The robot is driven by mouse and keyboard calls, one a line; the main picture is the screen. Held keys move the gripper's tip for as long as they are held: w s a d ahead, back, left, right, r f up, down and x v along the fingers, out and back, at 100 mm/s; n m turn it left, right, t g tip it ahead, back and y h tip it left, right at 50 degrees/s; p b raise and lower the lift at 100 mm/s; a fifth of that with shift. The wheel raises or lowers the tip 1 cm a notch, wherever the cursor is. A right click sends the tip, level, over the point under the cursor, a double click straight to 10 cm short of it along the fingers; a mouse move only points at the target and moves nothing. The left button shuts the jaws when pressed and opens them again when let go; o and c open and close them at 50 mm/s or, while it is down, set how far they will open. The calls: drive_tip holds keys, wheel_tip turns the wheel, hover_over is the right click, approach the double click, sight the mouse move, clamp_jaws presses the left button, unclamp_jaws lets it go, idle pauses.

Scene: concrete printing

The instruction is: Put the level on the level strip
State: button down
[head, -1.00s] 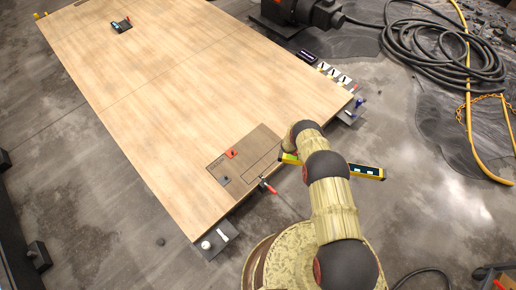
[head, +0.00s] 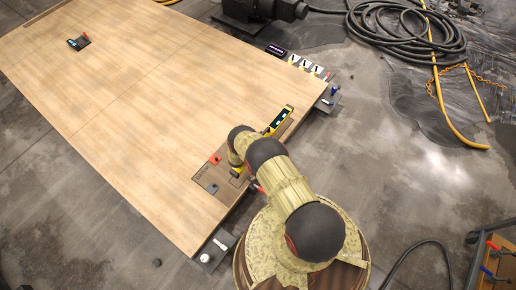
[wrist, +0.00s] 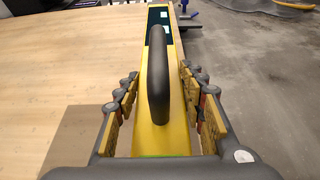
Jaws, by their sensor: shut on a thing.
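The yellow level (head: 279,121) with a dark handle is held by my gripper (wrist: 159,92). In the wrist view the level (wrist: 177,128) runs lengthwise between the finger pads, its handle upright in the middle and its dark end pointing away. In the head view it lies over the right edge of the wooden board, partly hidden by my arm; I cannot tell whether it touches the board. A brown marked panel (head: 206,173) on the board's near corner carries red and grey pieces. The level strip cannot be made out clearly, as my arm and the level cover part of this area.
The large wooden board (head: 130,110) is mostly clear. A small dark device (head: 78,42) lies at its far left. Cards and small tools (head: 305,65) sit by its right edge, with clamps (head: 330,97) at the corner. A coiled black hose (head: 400,35) lies on the floor.

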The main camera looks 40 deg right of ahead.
wheel_tip(320, 180, down, 10)
drive_tip(key=b, duration=0.4)
drive_tip(key=shift+w+r+b, duration=0.1)
drive_tip(key=shift+r+b, duration=0.15)
drive_tip(key=shift+b, duration=0.05)
drive_tip(key=c, duration=1.1)
unclamp_jaws()
drive_tip(key=shift+f, duration=0.15)
